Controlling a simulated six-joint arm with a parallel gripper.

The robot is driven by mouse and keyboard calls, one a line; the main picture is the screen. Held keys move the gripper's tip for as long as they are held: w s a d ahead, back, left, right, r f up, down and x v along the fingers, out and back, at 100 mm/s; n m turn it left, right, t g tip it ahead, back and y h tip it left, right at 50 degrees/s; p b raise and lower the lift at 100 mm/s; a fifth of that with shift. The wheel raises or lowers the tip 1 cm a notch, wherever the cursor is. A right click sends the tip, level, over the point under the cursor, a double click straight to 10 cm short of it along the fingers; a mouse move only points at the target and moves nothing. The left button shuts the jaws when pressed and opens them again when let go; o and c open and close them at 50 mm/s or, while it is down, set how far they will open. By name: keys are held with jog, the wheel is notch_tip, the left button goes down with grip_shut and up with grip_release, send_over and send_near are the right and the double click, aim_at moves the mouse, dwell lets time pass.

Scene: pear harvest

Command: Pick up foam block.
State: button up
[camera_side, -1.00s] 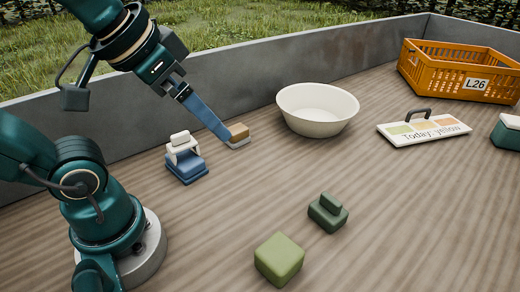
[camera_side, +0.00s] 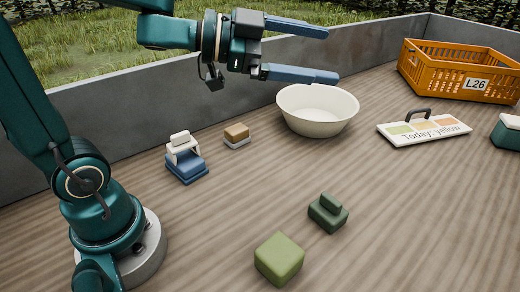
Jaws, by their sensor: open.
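A green, soft-edged cube (camera_side: 279,259), which looks like the foam block, sits on the wooden surface at the bottom middle of the side view. My gripper (camera_side: 332,55) is open and empty, with its two blue fingers spread and pointing right. It is raised high above the surface, near the white bowl in the picture and well away from the green cube. Nothing hides the cube.
A dark green knobbed piece (camera_side: 328,212) stands close behind the cube. A blue and white item (camera_side: 185,160), a small brown-topped block (camera_side: 237,135) and a white bowl (camera_side: 318,110) stand further back. A sign board (camera_side: 425,130) and orange crate (camera_side: 462,72) are right.

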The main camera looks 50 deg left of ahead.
jog(key=s+d+f+m+g+h, duration=0.4)
jog(key=s+f+g, duration=0.1)
jog(key=s+g, duration=0.2)
jog(key=g+h, duration=0.1)
jog(key=g, duration=0.4)
send_over(269, 241)
jog(key=a, duration=0.2)
notch_tip(269, 241, down, 2)
jog(key=shift+m, duration=0.5)
jog(key=f, duration=1.7)
jog(key=shift+s+a+f, duration=0.1)
jog(key=shift+s+f, duration=0.1)
jog(key=shift+f, duration=0.4)
jog(key=shift+x, duration=2.55)
jog(key=shift+r, duration=0.1)
jog(key=c, duration=1.2)
jog(key=shift+r, duration=0.15)
jog(key=shift+c, duration=0.2)
